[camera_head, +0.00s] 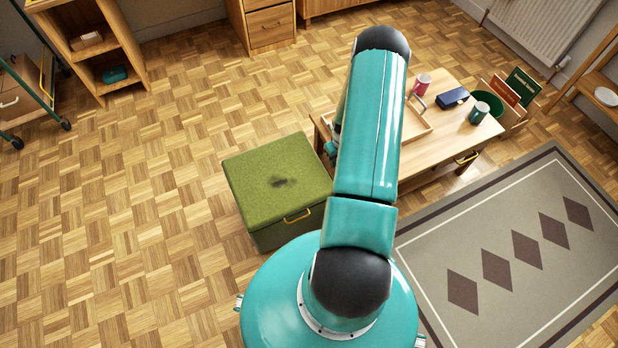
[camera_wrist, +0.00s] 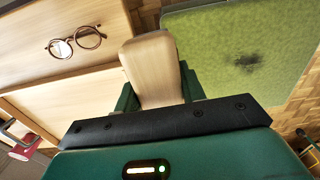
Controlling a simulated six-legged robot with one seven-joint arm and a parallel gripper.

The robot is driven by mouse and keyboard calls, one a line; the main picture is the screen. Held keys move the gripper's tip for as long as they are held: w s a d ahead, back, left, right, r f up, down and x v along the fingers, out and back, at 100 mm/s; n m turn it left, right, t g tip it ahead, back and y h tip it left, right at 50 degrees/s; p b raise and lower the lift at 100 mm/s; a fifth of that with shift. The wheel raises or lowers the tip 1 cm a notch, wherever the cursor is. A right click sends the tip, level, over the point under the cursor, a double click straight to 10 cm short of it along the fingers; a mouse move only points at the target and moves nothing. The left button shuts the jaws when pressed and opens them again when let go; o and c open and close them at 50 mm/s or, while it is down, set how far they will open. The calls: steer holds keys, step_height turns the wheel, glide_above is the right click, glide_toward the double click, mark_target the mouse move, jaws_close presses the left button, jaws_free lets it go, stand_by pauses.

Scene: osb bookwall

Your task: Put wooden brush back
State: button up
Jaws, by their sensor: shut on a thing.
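The wooden brush (camera_wrist: 152,68) shows in the wrist view as a pale wooden piece with a rounded end. My gripper (camera_wrist: 158,98) is shut on it, with a dark green finger on either side. The brush points away from the gripper, between a pale wooden surface on the left and the green ottoman (camera_wrist: 240,60) on the right. Its bristles, if any, are not visible. In the head view my arm hides the brush and most of the gripper, beside the left end of the low wooden table (camera_head: 455,148).
Round glasses (camera_wrist: 77,43) lie on the pale wood. The ottoman stands left of the table. Open parquet (camera_head: 140,200) lies further left.

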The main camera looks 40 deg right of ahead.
steer(key=s+d, duration=0.2)
glide_above(310, 178)
steer(key=f, duration=0.9)
steer(key=shift+s+d+f, duration=0.3)
steer(key=shift+f, duration=0.05)
steer(key=shift+w+a+f, duration=0.15)
steer(key=shift+w+f, duration=0.05)
steer(key=shift+f, duration=0.8)
steer(key=shift+w+a+f, duration=0.1)
steer(key=shift+w+f, duration=0.05)
steer(key=shift+f, duration=0.8)
steer(key=o, duration=1.1)
steer(key=shift+f, duration=0.15)
